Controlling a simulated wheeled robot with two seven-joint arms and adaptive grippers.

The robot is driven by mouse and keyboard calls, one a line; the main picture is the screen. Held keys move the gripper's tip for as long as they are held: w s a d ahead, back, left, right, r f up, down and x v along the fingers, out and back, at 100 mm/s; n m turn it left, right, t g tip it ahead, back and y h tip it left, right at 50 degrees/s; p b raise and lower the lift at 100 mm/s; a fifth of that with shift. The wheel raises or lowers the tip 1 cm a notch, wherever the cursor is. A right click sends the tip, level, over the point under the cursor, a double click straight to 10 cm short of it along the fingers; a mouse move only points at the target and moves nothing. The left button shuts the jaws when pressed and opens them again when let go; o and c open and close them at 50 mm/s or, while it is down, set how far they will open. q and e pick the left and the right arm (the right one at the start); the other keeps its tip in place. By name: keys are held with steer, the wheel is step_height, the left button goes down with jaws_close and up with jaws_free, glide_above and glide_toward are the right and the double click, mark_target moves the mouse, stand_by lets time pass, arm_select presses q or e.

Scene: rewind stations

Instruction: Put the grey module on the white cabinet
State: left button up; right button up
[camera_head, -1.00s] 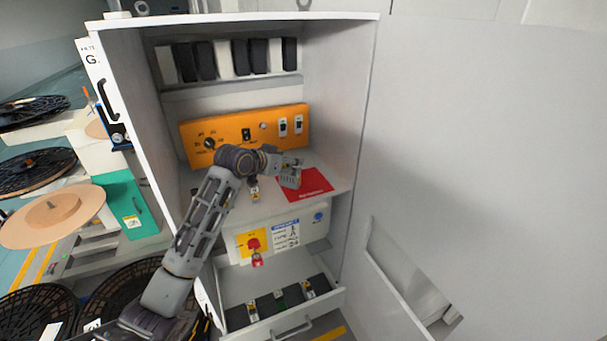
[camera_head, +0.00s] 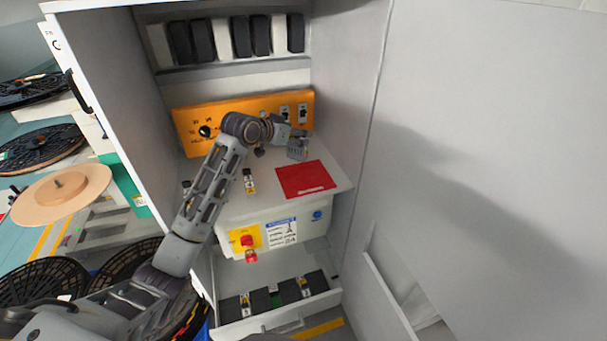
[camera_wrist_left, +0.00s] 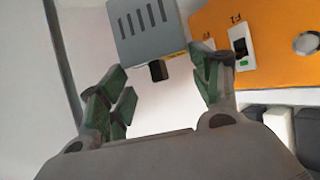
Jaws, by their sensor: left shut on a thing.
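The grey module (camera_head: 297,152), a small slotted box, is at the tip of my left gripper (camera_head: 296,140), above the back edge of the red mat. In the left wrist view the grey module (camera_wrist_left: 150,32) shows its row of dark slots and a small black stub, by the fingertips of my left gripper (camera_wrist_left: 163,82). My left gripper is shut on it. The white cabinet (camera_head: 345,85) stands open around the arm; only the front edge of its top shows. My right gripper is not in view.
Inside the cabinet are an orange switch panel (camera_head: 185,125), a row of dark and white units (camera_head: 240,38) above it, and the bare red mat (camera_head: 305,180) on the shelf. Below is an open drawer (camera_head: 300,318) with dark modules. A cabinet door (camera_head: 480,150) spreads right.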

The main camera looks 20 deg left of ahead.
mark_target(294, 160)
arm_select(q)
steer(key=shift+f+p, duration=0.6)
steer(key=shift+f, duration=2.5)
steer(key=shift+f+p, duration=0.4)
steer(key=shift+f, duration=1.45)
steer(key=shift+f, duration=0.2)
steer(key=o, duration=1.4)
steer(key=shift+r, duration=0.2)
